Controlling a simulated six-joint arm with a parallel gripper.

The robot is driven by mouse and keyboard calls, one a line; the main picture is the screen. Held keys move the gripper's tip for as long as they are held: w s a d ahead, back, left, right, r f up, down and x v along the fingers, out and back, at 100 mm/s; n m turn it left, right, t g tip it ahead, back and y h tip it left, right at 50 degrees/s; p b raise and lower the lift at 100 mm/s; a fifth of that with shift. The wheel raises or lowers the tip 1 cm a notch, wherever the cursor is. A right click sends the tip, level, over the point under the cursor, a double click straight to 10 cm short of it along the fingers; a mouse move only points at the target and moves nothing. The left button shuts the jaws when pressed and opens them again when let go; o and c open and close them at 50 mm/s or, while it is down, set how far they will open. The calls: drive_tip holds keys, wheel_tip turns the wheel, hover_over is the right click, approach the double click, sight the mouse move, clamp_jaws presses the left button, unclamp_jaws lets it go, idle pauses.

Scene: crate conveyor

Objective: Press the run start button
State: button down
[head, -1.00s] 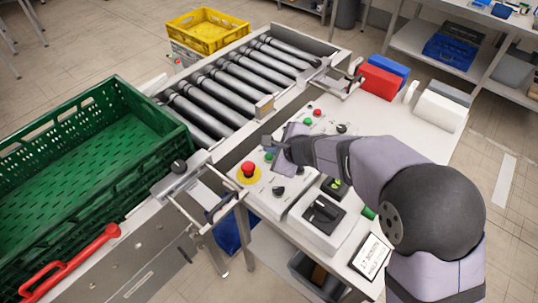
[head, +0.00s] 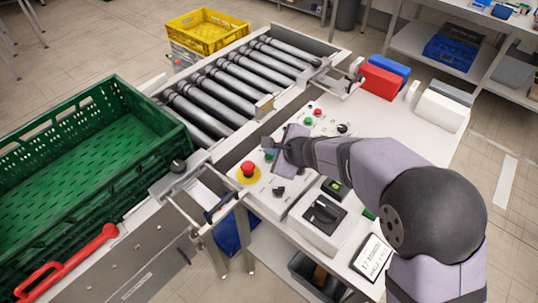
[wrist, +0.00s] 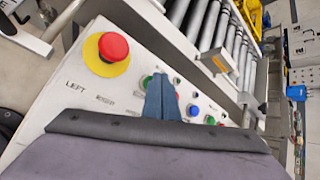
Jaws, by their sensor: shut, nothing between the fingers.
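The near control panel (wrist: 65,80) carries a red mushroom button on a yellow base (head: 249,170), which also shows in the wrist view (wrist: 113,47). A green button (wrist: 146,82) is beside my gripper's fingers and partly covered by them. It shows as a small green spot in the head view (head: 268,156). My gripper (wrist: 162,98) is shut and empty, with its fingertips over the panel close to this green button. I cannot tell whether they touch it. A blue button (wrist: 193,110) lies to the right of the fingers. No run start label is readable.
A second panel has a green button (head: 308,121), a red button (head: 318,112) and a black knob (head: 342,128). The roller conveyor (head: 235,80) runs behind. A green crate (head: 165,110) stands left, a yellow crate (head: 205,47) at the back. A black-topped box (head: 323,213) sits near my arm.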

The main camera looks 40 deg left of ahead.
drive_tip(key=shift+f+b, duration=0.4)
idle(0.6)
drive_tip(key=shift+r+p, duration=0.75)
drive_tip(key=shift+r, duration=0.15)
drive_tip(key=shift+r, duration=0.1)
wheel_tip(320, 180, up, 5)
drive_tip(key=p, duration=0.4)
drive_tip(key=shift+p, duration=0.3)
idle(0.5)
